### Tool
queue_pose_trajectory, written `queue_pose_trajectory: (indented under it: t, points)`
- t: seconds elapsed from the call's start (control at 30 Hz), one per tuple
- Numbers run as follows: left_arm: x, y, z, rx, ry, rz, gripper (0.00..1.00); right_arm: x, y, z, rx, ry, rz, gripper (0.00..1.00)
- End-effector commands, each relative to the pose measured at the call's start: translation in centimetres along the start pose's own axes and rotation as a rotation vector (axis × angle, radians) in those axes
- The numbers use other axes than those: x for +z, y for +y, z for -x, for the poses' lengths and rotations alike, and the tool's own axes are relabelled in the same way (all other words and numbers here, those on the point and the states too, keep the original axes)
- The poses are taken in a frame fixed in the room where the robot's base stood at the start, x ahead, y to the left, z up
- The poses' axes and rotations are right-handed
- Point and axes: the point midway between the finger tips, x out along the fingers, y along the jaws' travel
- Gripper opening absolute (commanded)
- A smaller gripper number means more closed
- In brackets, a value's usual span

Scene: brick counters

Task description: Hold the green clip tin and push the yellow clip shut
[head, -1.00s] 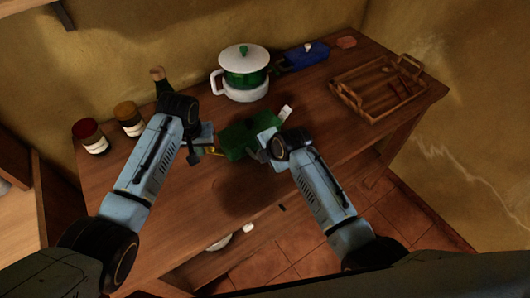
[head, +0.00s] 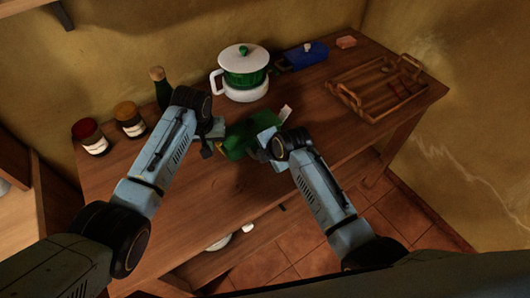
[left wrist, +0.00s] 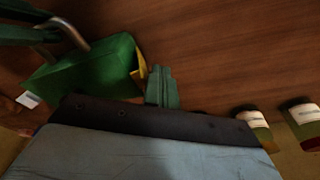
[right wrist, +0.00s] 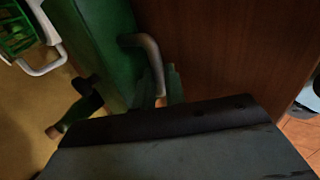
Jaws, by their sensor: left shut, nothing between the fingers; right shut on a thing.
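The green clip tin (head: 238,138) is near the middle of the counter; it fills the upper left of the left wrist view (left wrist: 95,72). Its yellow clip (left wrist: 139,76) is on the end facing my left gripper; the head view hides it. A grey curved handle (right wrist: 150,52) stands out from the tin's side. My right gripper (right wrist: 161,88) is shut on this handle. My left gripper (left wrist: 162,88) is shut and empty, just beside the clip; I cannot tell whether they touch.
A white and green pot (head: 243,72) and a blue box (head: 305,56) stand behind the tin. A bottle (head: 160,88) and two jars (head: 90,136) (head: 129,119) are at left. A wooden tray (head: 375,88) is at right. The front counter is clear.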

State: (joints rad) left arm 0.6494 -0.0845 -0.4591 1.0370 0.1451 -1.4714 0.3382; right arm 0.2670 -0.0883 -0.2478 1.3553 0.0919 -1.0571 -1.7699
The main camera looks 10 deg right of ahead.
Motion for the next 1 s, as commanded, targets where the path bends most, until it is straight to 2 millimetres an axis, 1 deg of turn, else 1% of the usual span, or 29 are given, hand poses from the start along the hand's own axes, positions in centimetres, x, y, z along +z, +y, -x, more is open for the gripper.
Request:
queue_pose_trajectory:
  t: [0.37, 0.47, 0.57, 1.0]
  points:
    - [-0.7, 1.3, -0.3, -0.002, -0.001, 0.001, 0.00, -0.2, 0.0, 0.0, -0.001, 0.005, 0.000, 0.00]
    - [-0.7, 1.1, -0.2, -0.002, -0.001, 0.002, 0.00, -0.2, 0.0, 0.0, -0.001, 0.005, 0.000, 0.00]
    - [-0.8, 1.1, 0.5, -0.001, 0.001, 0.002, 0.00, -0.2, 0.0, 0.0, -0.001, 0.005, 0.000, 0.00]
    - [-1.4, 0.5, 5.0, 0.000, 0.003, 0.001, 0.00, -0.1, 0.0, 0.0, -0.001, 0.002, 0.000, 0.00]
